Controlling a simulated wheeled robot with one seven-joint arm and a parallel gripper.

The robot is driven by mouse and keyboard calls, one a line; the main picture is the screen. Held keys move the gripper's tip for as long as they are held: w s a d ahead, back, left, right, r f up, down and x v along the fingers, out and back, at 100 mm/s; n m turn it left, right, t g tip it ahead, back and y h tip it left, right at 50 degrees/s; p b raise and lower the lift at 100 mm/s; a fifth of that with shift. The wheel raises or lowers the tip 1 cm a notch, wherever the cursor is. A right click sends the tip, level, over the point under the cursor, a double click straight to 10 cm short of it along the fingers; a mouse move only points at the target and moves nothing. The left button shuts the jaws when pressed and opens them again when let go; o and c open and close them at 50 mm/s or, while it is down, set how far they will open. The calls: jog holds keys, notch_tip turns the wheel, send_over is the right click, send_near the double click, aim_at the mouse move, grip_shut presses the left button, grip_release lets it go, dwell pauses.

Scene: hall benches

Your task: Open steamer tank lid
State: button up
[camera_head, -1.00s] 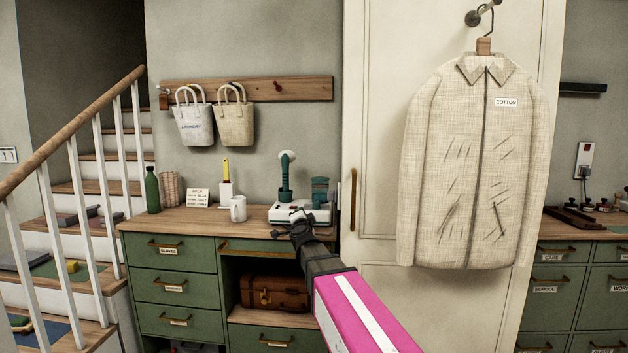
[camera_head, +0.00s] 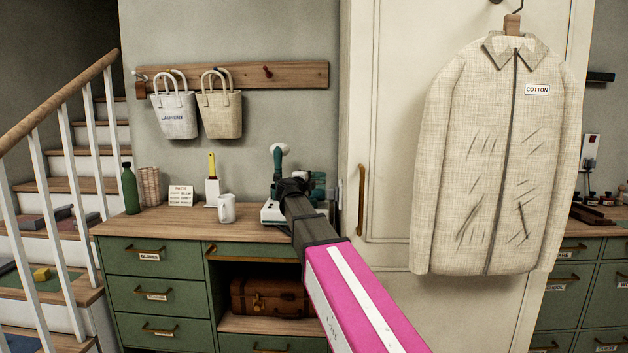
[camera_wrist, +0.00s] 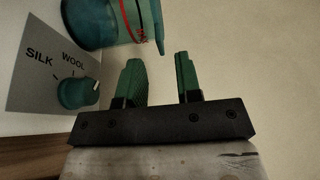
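The steamer has a white base (camera_head: 270,214) on the wooden counter, with a teal steam head (camera_head: 278,155) upright on it. Its teal tank (camera_head: 319,183) shows just right of my arm, partly hidden. In the wrist view the tank (camera_wrist: 98,20) is at the top, with a red line on its side; I cannot make out its lid clearly. A teal dial (camera_wrist: 76,92) sits on a grey panel marked SILK and WOOL. My gripper (camera_wrist: 158,62) is open and empty, its fingertips close to the tank's edge. In the head view my arm hides the fingers.
A white mug (camera_head: 226,208), a paper card (camera_head: 181,195) and a green bottle (camera_head: 130,190) stand left on the counter (camera_head: 160,222). A tall cream door (camera_head: 385,180) stands close on the right, with a cotton jacket (camera_head: 495,160) hanging before it.

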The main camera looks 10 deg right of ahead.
aim_at(315, 178)
jog(key=shift+x, duration=2.05)
grip_shut()
jog(key=shift+r, duration=0.15)
